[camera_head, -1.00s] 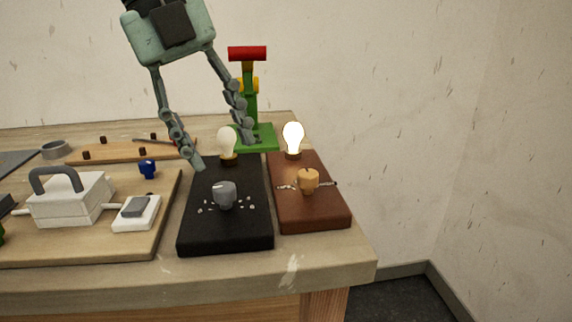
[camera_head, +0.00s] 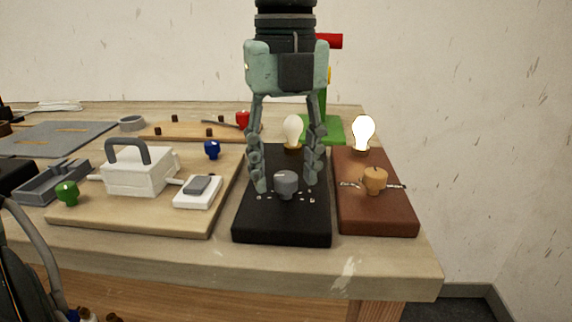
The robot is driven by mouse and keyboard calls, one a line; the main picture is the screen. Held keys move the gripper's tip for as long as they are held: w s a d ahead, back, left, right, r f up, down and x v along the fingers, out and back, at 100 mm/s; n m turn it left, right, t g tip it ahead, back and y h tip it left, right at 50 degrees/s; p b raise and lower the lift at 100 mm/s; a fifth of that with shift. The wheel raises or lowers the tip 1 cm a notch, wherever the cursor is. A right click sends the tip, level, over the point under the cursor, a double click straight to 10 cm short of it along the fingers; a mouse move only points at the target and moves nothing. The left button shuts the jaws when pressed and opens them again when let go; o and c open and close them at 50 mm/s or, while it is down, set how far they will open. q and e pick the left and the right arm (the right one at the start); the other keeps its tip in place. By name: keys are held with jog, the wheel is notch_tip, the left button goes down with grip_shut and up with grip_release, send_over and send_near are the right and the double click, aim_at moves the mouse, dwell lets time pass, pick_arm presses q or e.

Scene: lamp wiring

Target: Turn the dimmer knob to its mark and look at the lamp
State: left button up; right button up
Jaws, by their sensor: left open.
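The grey dimmer knob (camera_head: 286,184) sits on the black base (camera_head: 284,226), with a ring of white marks around it. A pale bulb (camera_head: 293,132) stands at the back of that base and looks dim or unlit. My left gripper (camera_head: 285,188) hangs over the black base with its fingers spread to either side of the knob, apart from it. To the right, a brown base (camera_head: 378,219) carries an orange knob (camera_head: 375,180) and a brightly lit bulb (camera_head: 363,132). My right gripper is not in view.
A wooden board (camera_head: 140,219) to the left holds a white box with a handle (camera_head: 139,171), a white switch (camera_head: 198,191) and coloured knobs. A green stand (camera_head: 327,128) with a red top is behind the black base. The table's right edge is close to the brown base.

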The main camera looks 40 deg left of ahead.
pick_arm(q)
grip_shut()
dwell(0.3)
